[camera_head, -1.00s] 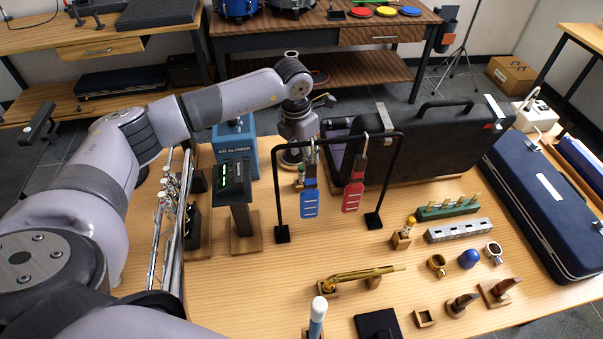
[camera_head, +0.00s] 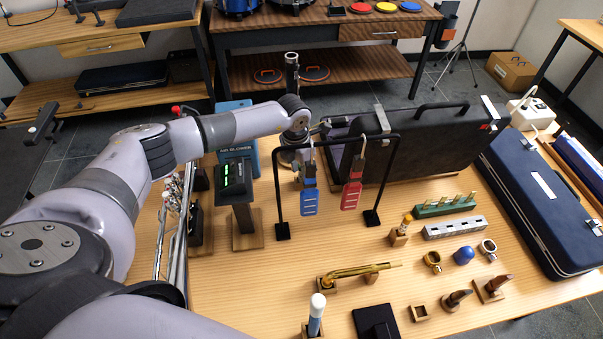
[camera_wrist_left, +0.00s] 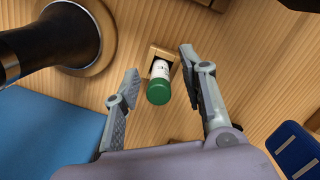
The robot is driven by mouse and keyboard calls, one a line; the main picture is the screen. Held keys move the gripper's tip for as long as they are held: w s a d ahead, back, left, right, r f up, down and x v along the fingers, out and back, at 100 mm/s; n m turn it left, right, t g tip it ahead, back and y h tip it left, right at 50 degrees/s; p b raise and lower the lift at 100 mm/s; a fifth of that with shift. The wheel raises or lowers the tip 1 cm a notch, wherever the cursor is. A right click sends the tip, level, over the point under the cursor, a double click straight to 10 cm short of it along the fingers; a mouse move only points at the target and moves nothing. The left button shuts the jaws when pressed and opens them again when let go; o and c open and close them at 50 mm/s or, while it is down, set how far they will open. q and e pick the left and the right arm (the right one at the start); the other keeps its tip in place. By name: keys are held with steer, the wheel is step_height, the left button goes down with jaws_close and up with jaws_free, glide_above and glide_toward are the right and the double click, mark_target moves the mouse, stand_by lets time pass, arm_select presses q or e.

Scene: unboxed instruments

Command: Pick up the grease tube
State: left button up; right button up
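A white tube with a green cap (camera_wrist_left: 158,90), which looks like the grease tube, stands in a small square wooden holder (camera_wrist_left: 161,53) in the left wrist view. My left gripper (camera_wrist_left: 158,66) is open, with one finger on each side of the tube and visible gaps between. In the head view my left gripper (camera_head: 302,152) is low over the table behind the black rack; the arm and a blue tag mostly hide the tube there. My right gripper is not in view.
A dark upright post (camera_head: 292,72) on a round base stands close beside my left gripper. The black rack (camera_head: 335,144) with blue and red tags is in front.

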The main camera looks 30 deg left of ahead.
arm_select(q)
jaws_close()
steer(key=shift+r, duration=0.1)
stand_by(0.3)
step_height(320, 180, up, 20)
steer(key=b, duration=0.3)
